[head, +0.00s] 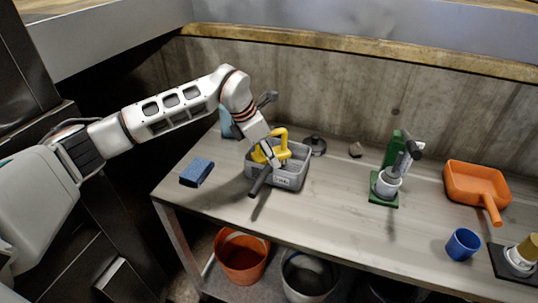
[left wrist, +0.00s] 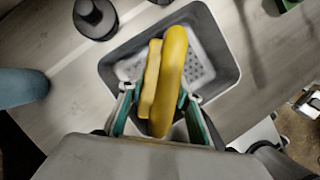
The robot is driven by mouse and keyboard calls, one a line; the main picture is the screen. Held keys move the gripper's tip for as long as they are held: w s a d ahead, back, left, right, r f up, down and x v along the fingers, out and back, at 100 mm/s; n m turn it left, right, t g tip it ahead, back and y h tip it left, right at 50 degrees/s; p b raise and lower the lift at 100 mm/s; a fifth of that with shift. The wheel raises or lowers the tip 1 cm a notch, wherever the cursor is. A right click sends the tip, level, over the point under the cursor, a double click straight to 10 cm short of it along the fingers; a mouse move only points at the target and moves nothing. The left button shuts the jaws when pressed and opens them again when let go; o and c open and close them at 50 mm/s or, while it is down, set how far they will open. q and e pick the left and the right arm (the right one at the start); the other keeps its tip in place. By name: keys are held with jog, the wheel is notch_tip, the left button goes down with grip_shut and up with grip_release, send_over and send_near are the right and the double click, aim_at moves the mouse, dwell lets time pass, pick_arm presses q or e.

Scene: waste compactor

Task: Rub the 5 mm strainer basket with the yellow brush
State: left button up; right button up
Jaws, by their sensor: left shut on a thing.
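The grey strainer basket (head: 290,181) stands on the left part of the bench, with a small label on its front wall and a dark handle toward the bench's front edge. Its perforated floor shows in the left wrist view (left wrist: 199,66). The yellow brush (head: 280,136) is over and partly inside the basket; its yellow body also shows in the left wrist view (left wrist: 172,70). My left gripper (head: 273,158) is shut on the brush, one finger on each side. The brush's underside is hidden, so I cannot tell whether it touches the basket floor. My right gripper is not in view.
A blue sponge (head: 196,172) lies left of the basket, and a black round object (head: 315,144) sits behind it. To the right are a green stand (head: 384,193), an orange scoop (head: 477,183) and a blue cup (head: 463,244). Buckets (head: 242,257) stand below the bench.

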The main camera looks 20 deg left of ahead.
pick_arm(q)
jog(key=shift+f, duration=0.2)
jog(key=shift+f, duration=0.1)
jog(key=shift+f, duration=0.2)
jog(key=shift+f, duration=0.25)
jog(key=shift+f, duration=0.2)
jog(key=shift+d, duration=0.1)
